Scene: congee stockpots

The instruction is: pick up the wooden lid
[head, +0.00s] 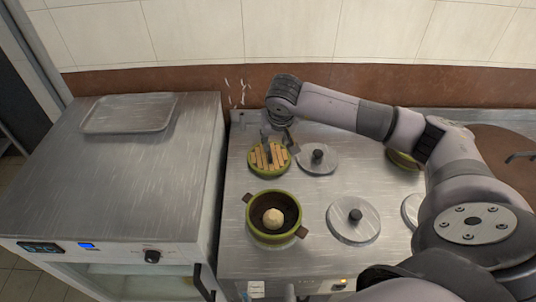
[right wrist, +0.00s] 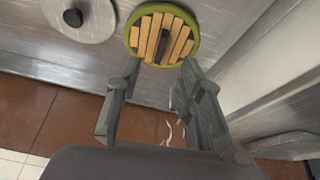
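The wooden lid (head: 262,160) is round, with pale slats, a dark bar handle and a green rim. It lies flat at the back left of the steel stove top; whether something is under it I cannot tell. In the right wrist view the lid (right wrist: 150,40) is just beyond the fingertips, with its handle between them in line. My right gripper (head: 276,141) is over the lid's back edge, pointing down. In the right wrist view its fingers (right wrist: 161,68) are spread apart with nothing between them. My left gripper is not in view.
An open green-rimmed pot (head: 255,234) holding a pale ball stands in front of the lid. Metal lids with black knobs lie close at right (head: 325,165) and front right (head: 350,232). A tray (head: 130,112) rests on the left counter (head: 90,180), otherwise clear. A wall stands behind.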

